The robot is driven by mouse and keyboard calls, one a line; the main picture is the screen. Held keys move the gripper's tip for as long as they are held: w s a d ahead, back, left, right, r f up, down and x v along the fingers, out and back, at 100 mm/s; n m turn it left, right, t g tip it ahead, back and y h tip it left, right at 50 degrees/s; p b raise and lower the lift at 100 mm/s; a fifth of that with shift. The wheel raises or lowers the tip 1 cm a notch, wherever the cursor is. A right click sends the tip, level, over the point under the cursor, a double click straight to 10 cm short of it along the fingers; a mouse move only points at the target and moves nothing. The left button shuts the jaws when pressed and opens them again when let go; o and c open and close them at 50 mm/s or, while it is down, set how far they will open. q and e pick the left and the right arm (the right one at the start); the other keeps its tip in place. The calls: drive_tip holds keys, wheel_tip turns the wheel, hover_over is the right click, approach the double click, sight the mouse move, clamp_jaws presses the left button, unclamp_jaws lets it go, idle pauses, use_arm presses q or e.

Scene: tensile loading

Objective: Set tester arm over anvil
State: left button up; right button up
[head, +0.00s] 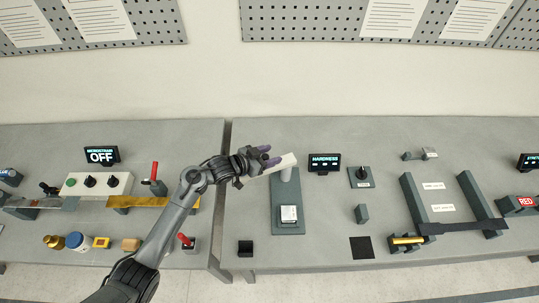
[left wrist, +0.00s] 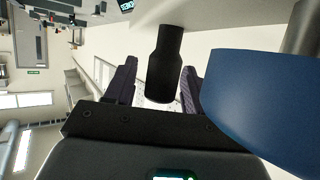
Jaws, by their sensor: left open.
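The hardness tester stands at the middle of the bench, with a grey-green base plate (head: 287,228) and an upright post (head: 286,174). Its pale tester arm (head: 284,162) sits on top of the post and slants down to the left, towards my gripper. The anvil (head: 289,214), with a pale block on it, is on the base in front of the post. My left gripper (head: 270,156) is open at the arm's left end. In the left wrist view a black knob-like part (left wrist: 165,62) shows between the spread fingers; contact cannot be told. My right gripper is not in view.
A display reading HARDNESS (head: 325,162) stands right of the post. A black block (head: 245,248) is left of the base, and a grey block (head: 361,213) is to its right. A large blue surface (left wrist: 265,105) fills the wrist view's right side.

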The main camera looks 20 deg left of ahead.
use_arm(q)
clamp_jaws()
idle(0.4)
